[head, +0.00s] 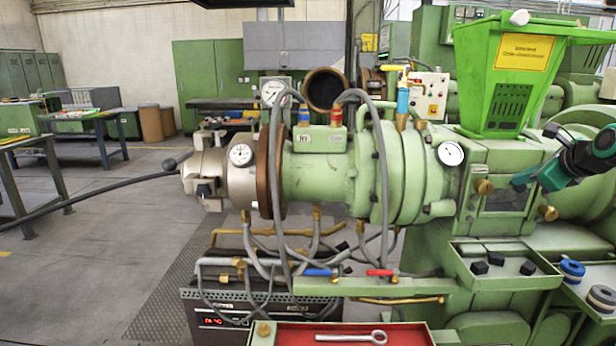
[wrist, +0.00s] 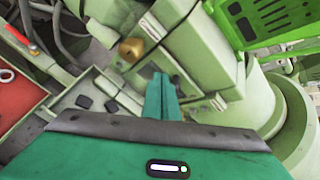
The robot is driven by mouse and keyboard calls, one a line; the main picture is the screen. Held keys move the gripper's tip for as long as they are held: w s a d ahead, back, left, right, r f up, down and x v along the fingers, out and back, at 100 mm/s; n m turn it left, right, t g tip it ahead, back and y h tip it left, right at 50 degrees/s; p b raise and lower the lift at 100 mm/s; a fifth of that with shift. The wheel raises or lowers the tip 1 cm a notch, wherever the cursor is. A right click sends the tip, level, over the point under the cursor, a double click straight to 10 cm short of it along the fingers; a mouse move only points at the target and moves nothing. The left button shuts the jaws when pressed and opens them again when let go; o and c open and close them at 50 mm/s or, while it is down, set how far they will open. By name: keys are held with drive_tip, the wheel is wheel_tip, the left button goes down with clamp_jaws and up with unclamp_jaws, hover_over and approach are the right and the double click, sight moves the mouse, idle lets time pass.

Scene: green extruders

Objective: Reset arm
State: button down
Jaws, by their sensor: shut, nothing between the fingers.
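My gripper (head: 516,181) comes in from the right in the head view, teal with dark parts. Its tips are in front of the small windowed panel (head: 505,196) on the pale green extruder (head: 320,175). In the wrist view, my gripper's teal fingers (wrist: 163,82) are together and nothing shows between them. A brass knob (wrist: 130,49) is just to the upper left of the fingers there. I cannot tell the exact gap between the tips and the panel. The rest of my arm is mostly outside the head view.
A green tray (head: 502,284) with black blocks is below my gripper; blue and white rolls (head: 572,271) lie to its right. A bright green hopper (head: 506,75) rises above. A red tray (head: 300,336) holds a wrench. Hoses hang left of centre. Open floor (head: 110,240) lies at left.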

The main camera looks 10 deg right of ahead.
drive_tip(key=s+a+f+n+g, duration=0.3)
drive_tip(key=s+a+f+n, duration=0.2)
drive_tip(key=s+n, duration=0.3)
drive_tip(key=s+a+f+n+g+y, duration=0.1)
drive_tip(key=s+a+f+n+g, duration=0.3)
drive_tip(key=s, duration=1)
drive_tip(key=s+a+f+n+g, duration=0.4)
drive_tip(key=s+a+f+n, duration=0.4)
drive_tip(key=s+a+n, duration=0.3)
drive_tip(key=shift+s+f+n+y, duration=0.25)
drive_tip(key=shift+s+n+y, duration=0.05)
drive_tip(key=shift+y, duration=0.1)
